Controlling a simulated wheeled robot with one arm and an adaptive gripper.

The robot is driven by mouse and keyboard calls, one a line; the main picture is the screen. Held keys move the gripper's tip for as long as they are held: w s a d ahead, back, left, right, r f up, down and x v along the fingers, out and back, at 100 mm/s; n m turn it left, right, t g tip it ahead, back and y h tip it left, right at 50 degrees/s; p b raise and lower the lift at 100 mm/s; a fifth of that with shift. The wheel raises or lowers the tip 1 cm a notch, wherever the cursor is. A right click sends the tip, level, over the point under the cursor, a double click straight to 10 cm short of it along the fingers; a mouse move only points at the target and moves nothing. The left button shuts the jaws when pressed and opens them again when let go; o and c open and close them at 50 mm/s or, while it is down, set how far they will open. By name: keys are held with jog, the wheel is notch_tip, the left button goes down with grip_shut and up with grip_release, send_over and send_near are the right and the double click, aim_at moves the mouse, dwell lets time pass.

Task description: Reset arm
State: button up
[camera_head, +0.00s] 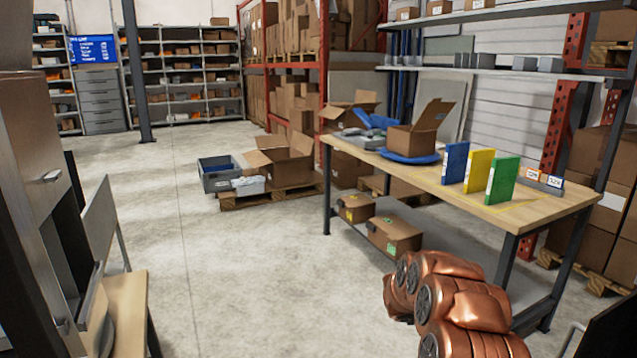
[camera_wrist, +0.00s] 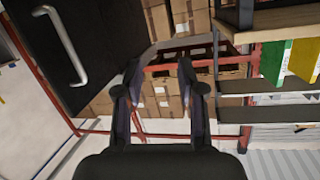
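My arm shows as copper-coloured links at the lower right of the head view, beside the front of the wooden table (camera_head: 470,190). My gripper is outside the head view. In the wrist view my gripper (camera_wrist: 160,82) shows two dark fingers standing apart. Nothing is held between them. Behind the fingers are stacked cardboard boxes (camera_wrist: 165,105) and red rack bars, set back from the fingertips.
Blue (camera_head: 455,163), yellow (camera_head: 479,171) and green (camera_head: 503,179) binders stand on the table, near an open carton (camera_head: 415,139). A grey cabinet (camera_head: 30,150) stands close on the left. The middle floor is clear.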

jog(key=w+a+r+n+t+y, duration=0.3)
jog(key=w+a+t+y, duration=0.15)
jog(key=a, duration=0.25)
jog(key=w+a+r+n+t+y, duration=0.3)
jog(key=w+a+r, duration=0.15)
jog(key=a, duration=0.35)
jog(key=s+a+r+n+y, duration=0.25)
jog(key=s+a+y, duration=0.25)
jog(key=a, duration=0.5)
jog(key=s+a+r+n+y, duration=0.1)
jog(key=s+a+n+y, duration=0.3)
jog(key=a, duration=0.5)
jog(key=s+a+f+n+g+y, duration=0.1)
jog(key=s+a+n+g, duration=0.15)
jog(key=s, duration=0.75)
jog(key=s+a+f+n+g+y, duration=0.1)
jog(key=s+a+f+n+g, duration=0.2)
jog(key=s, duration=0.8)
jog(key=s+d+g+h, duration=0.2)
jog(key=s+d+g, duration=0.2)
jog(key=s, duration=0.8)
jog(key=s+d+g+h, duration=0.1)
jog(key=s+d+g, duration=0.25)
jog(key=s, duration=0.95)
jog(key=s+p+v, duration=0.3)
jog(key=p+v, duration=1.1)
jog(key=v, duration=0.1)
jog(key=shift+s+d+r+t, duration=0.15)
jog(key=shift+s+r+t, duration=0.1)
jog(key=shift+r+t, duration=0.15)
